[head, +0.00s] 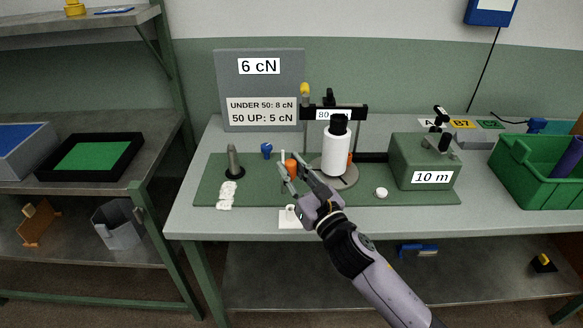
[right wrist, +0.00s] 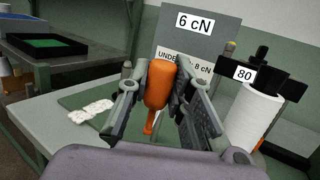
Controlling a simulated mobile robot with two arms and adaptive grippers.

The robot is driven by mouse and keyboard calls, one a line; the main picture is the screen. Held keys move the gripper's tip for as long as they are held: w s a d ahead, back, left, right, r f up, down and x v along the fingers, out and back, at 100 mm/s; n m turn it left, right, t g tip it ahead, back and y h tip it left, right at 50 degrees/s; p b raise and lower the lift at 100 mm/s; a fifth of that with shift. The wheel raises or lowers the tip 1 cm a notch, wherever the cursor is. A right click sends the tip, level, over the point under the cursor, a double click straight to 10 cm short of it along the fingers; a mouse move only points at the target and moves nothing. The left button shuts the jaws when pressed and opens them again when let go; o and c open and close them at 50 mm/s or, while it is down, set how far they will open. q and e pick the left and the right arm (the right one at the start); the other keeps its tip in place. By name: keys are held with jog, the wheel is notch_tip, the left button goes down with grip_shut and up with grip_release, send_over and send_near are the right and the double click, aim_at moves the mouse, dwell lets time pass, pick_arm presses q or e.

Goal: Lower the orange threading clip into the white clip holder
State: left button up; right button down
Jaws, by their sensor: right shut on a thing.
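My right gripper (head: 292,174) is above the green mat, in front of the grey sign. It is shut on the orange threading clip (head: 291,167), which shows between the fingers in the right wrist view (right wrist: 159,84). The clip has a thick rounded upper body and a narrow tail pointing down. It looks clear of the mat. A small flat white piece (head: 287,222) with a rounded white part lies at the table's front edge, below the gripper. I cannot tell for sure whether it is the white clip holder. My left gripper is out of view.
A white bobbin (head: 336,154) on a round grey base stands just right of the gripper. A grey cone (head: 233,161) and a wavy white strip (head: 227,195) are left. A green "10 m" box (head: 421,158) and green bin (head: 513,174) stand right.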

notch_tip(320, 180, down, 4)
jog(key=shift+r+b, duration=0.1)
jog(key=shift+b, duration=1.15)
jog(key=shift+f+b, duration=0.4)
jog(key=shift+f, duration=0.05)
jog(key=shift+f+b, duration=1.35)
jog(key=shift+f, duration=0.7)
dwell(1.5)
jog(key=shift+f+b, duration=0.45)
jog(key=shift+f, duration=0.25)
dwell(0.9)
jog(key=c, duration=1.3)
grip_release()
jog(key=shift+c, duration=0.2)
